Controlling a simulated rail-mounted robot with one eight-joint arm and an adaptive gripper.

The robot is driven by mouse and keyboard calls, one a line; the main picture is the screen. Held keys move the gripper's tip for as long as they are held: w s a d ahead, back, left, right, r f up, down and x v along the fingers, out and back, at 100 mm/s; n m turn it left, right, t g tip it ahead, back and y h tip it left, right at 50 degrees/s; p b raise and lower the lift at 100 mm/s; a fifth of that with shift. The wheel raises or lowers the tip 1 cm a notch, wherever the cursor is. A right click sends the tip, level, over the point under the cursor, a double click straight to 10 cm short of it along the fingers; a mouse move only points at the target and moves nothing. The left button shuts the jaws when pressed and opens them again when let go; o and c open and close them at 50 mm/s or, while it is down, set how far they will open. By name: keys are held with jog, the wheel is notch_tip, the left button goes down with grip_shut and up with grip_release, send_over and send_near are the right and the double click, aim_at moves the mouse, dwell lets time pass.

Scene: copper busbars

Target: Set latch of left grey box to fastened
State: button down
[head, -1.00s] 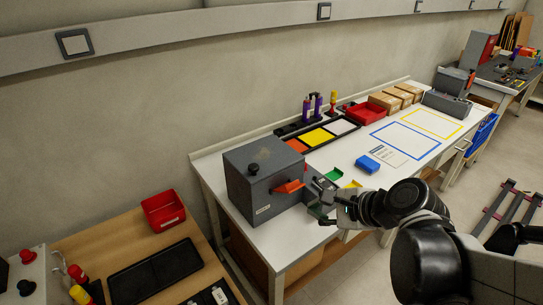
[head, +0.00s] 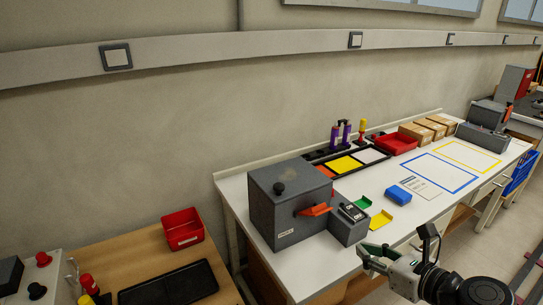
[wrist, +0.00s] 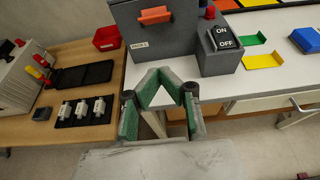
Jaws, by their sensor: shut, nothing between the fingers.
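The left grey box (head: 290,205) stands at the near left end of the white workbench, with a black knob on top. Its orange latch handle (head: 314,210) is on the front face and looks about horizontal. The wrist view shows the orange handle (wrist: 155,15) near the top edge, above a small white label. My gripper (head: 364,254) is off the bench's front edge, to the right of and lower than the box, apart from the handle. In the wrist view its green-padded fingers (wrist: 160,72) meet at the tips, with nothing held.
A smaller grey ON/OFF switch box (head: 350,225) adjoins the left box's right side. Green and yellow brackets (head: 380,219) and a blue block (head: 398,195) lie farther right. Another grey box (head: 483,138) stands at the bench's far end. A wooden table (head: 130,262) is at left.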

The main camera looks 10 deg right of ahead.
aim_at(313, 209)
jog(key=shift+w+a+f, duration=0.1)
jog(key=w+a+b, duration=0.1)
jog(key=w+a, duration=0.3)
jog(key=w, duration=0.6)
jog(key=shift+w+a+b, duration=0.15)
jog(key=shift+w+b, duration=0.1)
jog(key=shift+b, duration=0.05)
dwell(0.6)
